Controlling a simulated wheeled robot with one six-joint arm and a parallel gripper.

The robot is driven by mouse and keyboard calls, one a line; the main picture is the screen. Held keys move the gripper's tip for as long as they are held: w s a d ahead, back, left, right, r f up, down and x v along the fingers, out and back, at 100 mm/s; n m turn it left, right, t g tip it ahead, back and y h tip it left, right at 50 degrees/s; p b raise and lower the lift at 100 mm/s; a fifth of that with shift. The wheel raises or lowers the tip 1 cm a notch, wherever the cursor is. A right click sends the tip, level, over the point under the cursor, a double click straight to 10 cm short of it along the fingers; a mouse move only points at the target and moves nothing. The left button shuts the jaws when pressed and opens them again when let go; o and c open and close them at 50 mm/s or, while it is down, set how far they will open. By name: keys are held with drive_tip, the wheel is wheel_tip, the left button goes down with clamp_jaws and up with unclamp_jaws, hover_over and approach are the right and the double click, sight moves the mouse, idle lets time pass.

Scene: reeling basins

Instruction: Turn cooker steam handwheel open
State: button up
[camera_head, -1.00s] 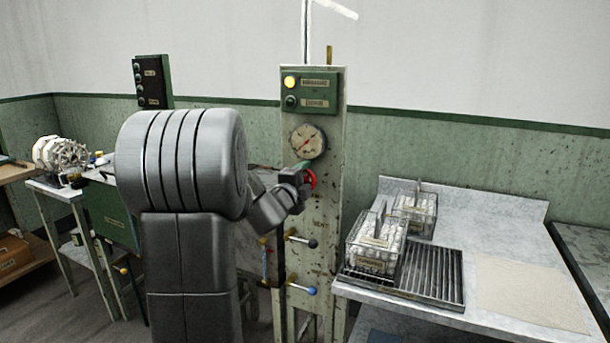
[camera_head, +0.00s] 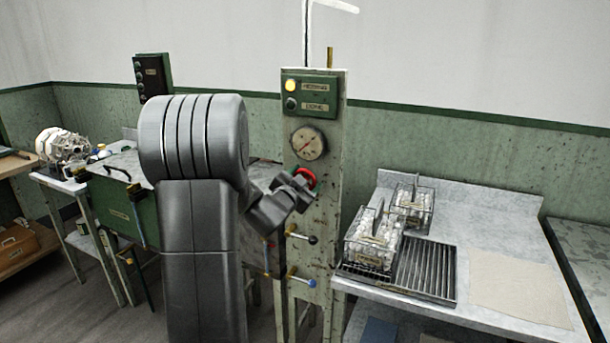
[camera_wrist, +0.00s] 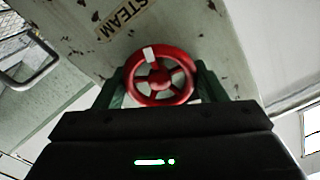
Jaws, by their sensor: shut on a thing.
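The red steam handwheel (camera_head: 306,178) is on the front of the pale, worn panel post (camera_head: 328,195), below a round gauge (camera_head: 308,143). In the wrist view the handwheel (camera_wrist: 160,77) shows its spokes and a white mark at the top of its rim, near a "STEAM" label (camera_wrist: 125,14). My gripper (camera_head: 297,183) reaches the wheel from the left. In the wrist view its green fingers (camera_wrist: 160,90) stand on both sides of the wheel and are shut on its rim. My arm hides part of the wheel in the head view.
Two lever valves, one black-knobbed (camera_head: 313,240) and one blue-knobbed (camera_head: 311,283), stick out below the wheel. A green box (camera_head: 310,94) with a lit yellow lamp is above the gauge. Wire baskets (camera_head: 374,243) stand on the right counter (camera_head: 395,305). A green cooker (camera_head: 125,212) stands left.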

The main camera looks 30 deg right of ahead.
drive_tip(key=shift+f+n+p, duration=0.1)
drive_tip(key=shift+n+p, duration=0.8)
drive_tip(key=shift+n, duration=1.1)
drive_tip(key=o, duration=1)
drive_tip(key=b+v, duration=0.2)
drive_tip(key=v, duration=1.2)
drive_tip(key=shift+w+d, duration=0.1)
drive_tip(key=shift+w, duration=0.1)
